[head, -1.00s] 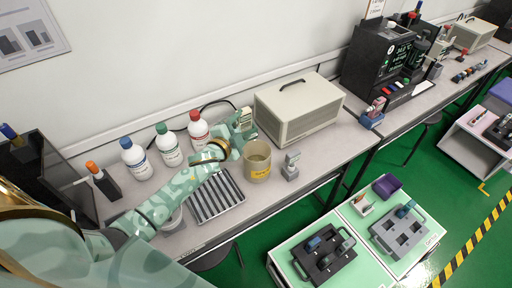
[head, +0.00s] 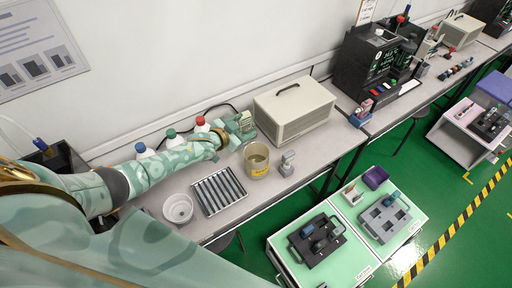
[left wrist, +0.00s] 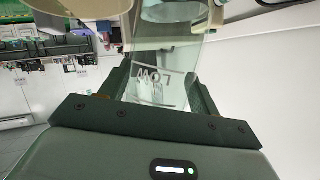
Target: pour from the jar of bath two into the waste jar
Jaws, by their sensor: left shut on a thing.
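My left gripper (head: 240,128) reaches in over the back of the bench, behind and left of the waste jar. I take this to be the jar of bath two; no bath number is legible. In the head view the held jar is mostly hidden by the gripper, and its contents cannot be made out. The waste jar (head: 257,161), a tan open cylinder with a yellow label, stands upright on the bench. My right gripper is not in view.
A beige box (head: 294,110) stands close behind and right. A slotted rack (head: 219,191) and a white round pot (head: 178,208) are left of the waste jar. A small grey device (head: 287,163) stands to its right. Bottles (head: 172,138) stand behind my left arm.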

